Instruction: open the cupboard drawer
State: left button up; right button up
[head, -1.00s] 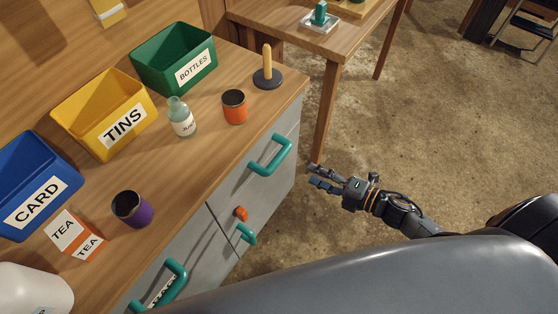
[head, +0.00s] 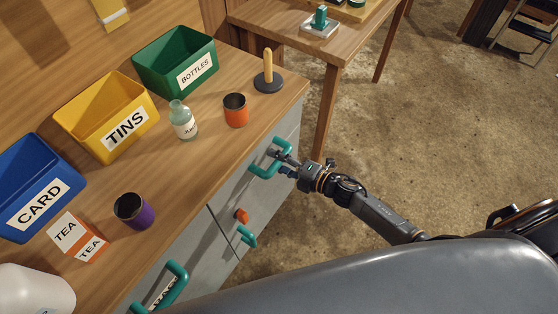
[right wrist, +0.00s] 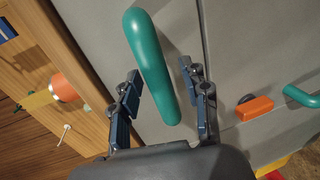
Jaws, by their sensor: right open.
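The cupboard has grey fronts under a wooden top. The upper grey drawer front (head: 240,190) looks flush and shut, and bears a teal bar handle (head: 256,168). My right gripper (head: 281,158) is at this handle, open. In the right wrist view the teal handle (right wrist: 150,65) runs between the two spread fingers of my right gripper (right wrist: 160,73), with gaps visible on both sides. I cannot tell how deep the handle sits between the fingers. My left gripper is in neither view.
An orange knob (head: 241,215) and a lower teal handle (head: 247,236) sit nearby; another teal handle (head: 176,285) is at lower left. On top stand an orange cup (head: 235,113), a bottle (head: 183,122) and labelled bins. The floor (head: 430,140) to the right is clear.

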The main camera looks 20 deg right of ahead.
grip_shut()
jog(key=shift+s, duration=0.15)
jog(key=f+v, duration=0.2)
jog(key=v, duration=0.8)
jog(key=f+v, duration=0.2)
jog(key=v, duration=0.8)
jog(key=shift+p+v, duration=0.35)
jog(key=shift+v, duration=0.45)
jog(key=shift+d+f, duration=0.1)
jog(key=shift+f, duration=0.05)
grip_release()
